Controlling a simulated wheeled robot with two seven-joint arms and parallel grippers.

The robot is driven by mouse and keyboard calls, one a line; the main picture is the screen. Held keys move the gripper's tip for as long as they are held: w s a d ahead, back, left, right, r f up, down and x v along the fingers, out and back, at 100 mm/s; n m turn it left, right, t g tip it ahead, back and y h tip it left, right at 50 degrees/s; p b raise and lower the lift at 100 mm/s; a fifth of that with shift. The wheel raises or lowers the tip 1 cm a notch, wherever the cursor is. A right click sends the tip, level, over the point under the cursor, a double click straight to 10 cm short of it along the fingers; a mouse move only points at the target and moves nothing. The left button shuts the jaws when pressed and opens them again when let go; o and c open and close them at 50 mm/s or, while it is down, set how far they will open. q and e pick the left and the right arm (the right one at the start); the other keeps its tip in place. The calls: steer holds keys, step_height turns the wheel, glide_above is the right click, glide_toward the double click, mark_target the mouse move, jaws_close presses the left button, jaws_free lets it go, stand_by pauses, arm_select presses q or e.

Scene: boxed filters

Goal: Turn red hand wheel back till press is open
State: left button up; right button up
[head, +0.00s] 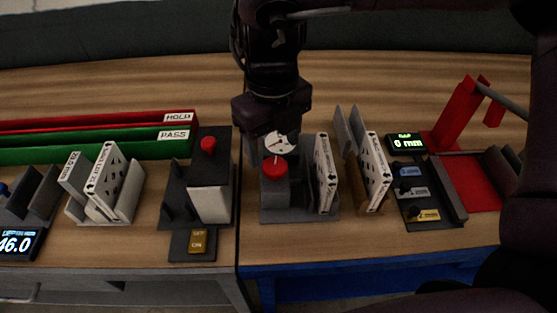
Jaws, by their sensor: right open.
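A red hand wheel (275,167) sits on the grey block at the left end of a small press (300,215), right of the table seam. A white boxed filter (326,172) stands upright, slightly tilted, in the press; I cannot tell how tightly its jaws sit. My right gripper (275,118) comes down from above, just behind the dial. It is open, apart from the wheel, and its fingertips are partly hidden. My left gripper is not in view.
A display reading 0 mm (405,142) stands at right, near a red stand (468,175). Another filter box (376,163) stands right of the press. A black device with a red knob (208,143) is left. Green and red trays (90,151) lie farther left. The wood behind is clear.

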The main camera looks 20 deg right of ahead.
mark_target(275, 165)
step_height(275, 165, down, 4)
steer(key=shift+d+f, duration=0.1)
steer(key=shift+d, duration=0.05)
steer(key=shift+f, duration=0.4)
steer(key=c, duration=1)
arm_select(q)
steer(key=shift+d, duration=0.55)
